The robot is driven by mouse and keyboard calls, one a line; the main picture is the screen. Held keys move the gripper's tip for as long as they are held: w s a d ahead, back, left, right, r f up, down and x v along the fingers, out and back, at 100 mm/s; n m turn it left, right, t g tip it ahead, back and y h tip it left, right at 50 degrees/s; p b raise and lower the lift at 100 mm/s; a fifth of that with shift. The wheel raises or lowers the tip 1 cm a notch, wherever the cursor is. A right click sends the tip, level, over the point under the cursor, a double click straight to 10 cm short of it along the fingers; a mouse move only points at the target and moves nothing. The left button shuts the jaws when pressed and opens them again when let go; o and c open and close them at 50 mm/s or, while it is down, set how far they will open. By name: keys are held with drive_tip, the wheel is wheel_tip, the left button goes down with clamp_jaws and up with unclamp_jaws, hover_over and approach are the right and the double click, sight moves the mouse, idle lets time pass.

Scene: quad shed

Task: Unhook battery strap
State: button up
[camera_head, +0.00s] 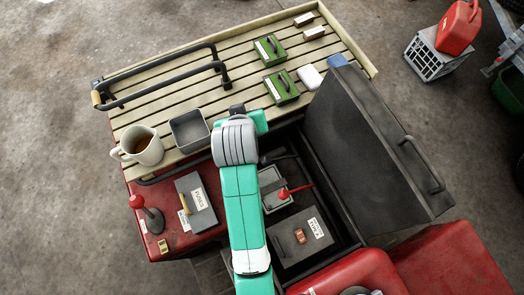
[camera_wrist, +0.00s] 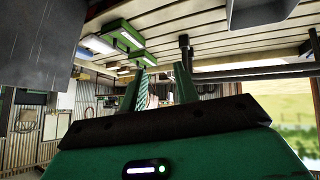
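The battery strap cannot be clearly made out. In the head view, the open compartment (camera_head: 335,240) holds a small grey box (camera_head: 273,187) with a red-knobbed lever (camera_head: 284,195) at it, and a larger dark grey box (camera_head: 298,243) with a white label and an orange-red piece (camera_head: 300,236) on top. My arm hides part of the compartment's left side. My gripper is mostly hidden behind my wrist in the head view, near the slatted rack. In the wrist view my gripper (camera_wrist: 160,82) has its two green fingers apart, with nothing visible between them.
The compartment's dark lid (camera_head: 375,145) stands open on the right. The slatted rack (camera_head: 215,98) carries a mug (camera_head: 142,146), a grey tray (camera_head: 190,131), green boxes (camera_head: 270,49) and small blocks. A black rail (camera_head: 170,68) rises at its left. A red-knobbed lever (camera_head: 147,213) stands lower left.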

drive_tip(key=s+f+g, duration=0.2)
drive_tip(key=s+f, duration=0.2)
drive_tip(key=f, duration=0.6)
drive_tip(key=s+d+f+n+g+h+b, duration=0.1)
drive_tip(key=s+f+g, duration=0.2)
drive_tip(key=f, duration=0.8)
drive_tip(key=s+f+n+g+b, duration=0.1)
drive_tip(key=s+f, duration=0.4)
drive_tip(key=f, duration=0.5)
drive_tip(key=shift+s+d+f+g, duration=0.25)
drive_tip(key=shift+s+f+g, duration=0.1)
drive_tip(key=shift+g, duration=0.55)
clamp_jaws()
